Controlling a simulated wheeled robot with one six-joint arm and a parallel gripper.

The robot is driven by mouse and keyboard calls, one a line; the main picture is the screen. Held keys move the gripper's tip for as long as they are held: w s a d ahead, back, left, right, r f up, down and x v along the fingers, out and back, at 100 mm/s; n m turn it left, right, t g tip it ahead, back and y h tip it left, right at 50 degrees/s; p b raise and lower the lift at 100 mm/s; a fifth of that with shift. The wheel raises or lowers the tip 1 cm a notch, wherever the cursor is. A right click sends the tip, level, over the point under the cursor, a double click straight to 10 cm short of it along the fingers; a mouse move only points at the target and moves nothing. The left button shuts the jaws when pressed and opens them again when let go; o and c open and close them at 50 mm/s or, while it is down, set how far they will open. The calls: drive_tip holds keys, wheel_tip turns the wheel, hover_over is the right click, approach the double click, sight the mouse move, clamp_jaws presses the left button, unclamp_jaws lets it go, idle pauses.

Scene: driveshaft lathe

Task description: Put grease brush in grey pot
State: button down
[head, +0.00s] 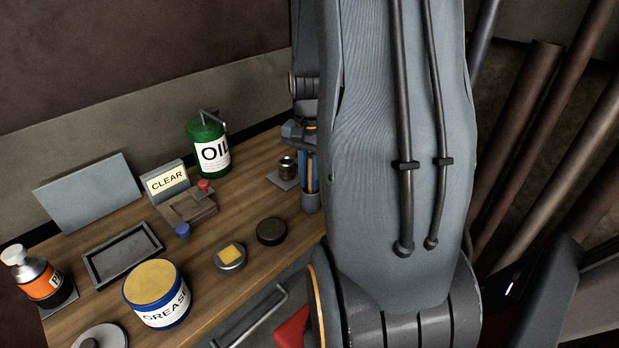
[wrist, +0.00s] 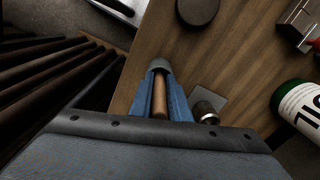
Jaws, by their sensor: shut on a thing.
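My gripper (wrist: 160,88) is shut on the wooden handle of the grease brush (wrist: 160,100), with one blue finger on each side of it. In the head view, my gripper (head: 310,180) points down at the bench's right end, partly hidden by my arm. A grey cylindrical pot (head: 311,203) shows directly below the fingers, and its rounded grey edge shows beyond the fingertips in the wrist view (wrist: 159,65). The brush's lower end is hidden at the pot. I cannot tell how deep it reaches or whether it touches the bottom.
A small metal cup (head: 287,166) on a plate stands close beside the gripper. A dark round puck (head: 271,231), a green oil can (head: 208,148) and a grease tub (head: 157,293) stand on the wooden bench. Dark bars (head: 530,100) stand at the right.

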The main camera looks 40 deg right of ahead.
drive_tip(key=shift+f, duration=0.1)
drive_tip(key=c, duration=1.7)
unclamp_jaws()
drive_tip(key=shift+o, duration=0.2)
wheel_tip(320, 180, up, 12)
drive_tip(key=shift+r+b, duration=0.1)
drive_tip(key=shift+b, duration=1.15)
drive_tip(key=a+f+n, duration=0.3)
drive_tip(key=a+n, duration=0.1)
drive_tip(key=a, duration=0.4)
drive_tip(key=s+a+f+n, duration=0.1)
drive_tip(key=a+f+n, duration=0.2)
drive_tip(key=a+n, duration=0.2)
drive_tip(key=s+a+f+n+t, duration=0.1)
drive_tip(key=a+f+n, duration=0.3)
drive_tip(key=a, duration=0.6)
drive_tip(key=shift+s+a+n, duration=0.15)
drive_tip(key=shift+a+n, duration=0.15)
drive_tip(key=shift+a, duration=0.1)
drive_tip(key=shift+f, duration=0.1)
